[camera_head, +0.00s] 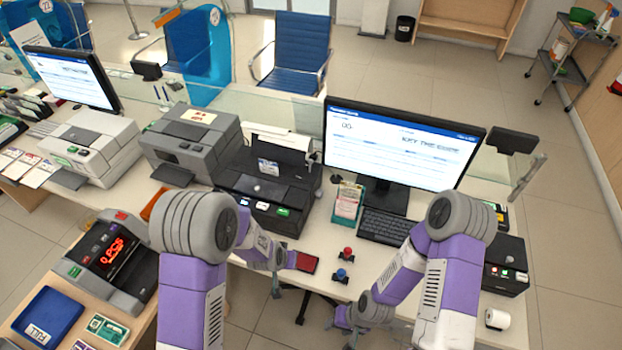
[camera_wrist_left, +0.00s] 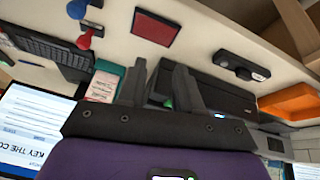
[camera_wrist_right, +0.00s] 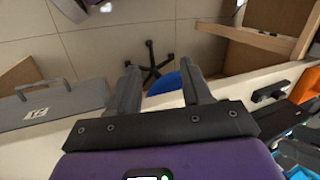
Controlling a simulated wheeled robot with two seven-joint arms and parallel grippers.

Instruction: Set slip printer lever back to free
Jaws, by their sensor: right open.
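The black printer (camera_head: 258,204), which I take for the slip printer, stands mid-counter with a paper sheet at its back and lit buttons in front. Its dark body (camera_wrist_left: 212,88) shows behind my left fingers in the left wrist view. I cannot make out its lever or the lever's position. My left gripper (camera_wrist_left: 160,66) is open and empty, over the counter by the printer's front; in the head view my left arm hides part of this area. My right gripper (camera_wrist_right: 158,66) is open and empty, low near the counter's front edge, over the floor side.
A red pad (camera_head: 304,262), red-knobbed stamp (camera_head: 347,254) and blue-knobbed stamp (camera_head: 341,275) are on the counter. A card holder (camera_head: 347,203), keyboard (camera_head: 385,226) and monitor (camera_head: 398,150) stand to the right. A small black block device (camera_wrist_left: 240,66) lies near the edge.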

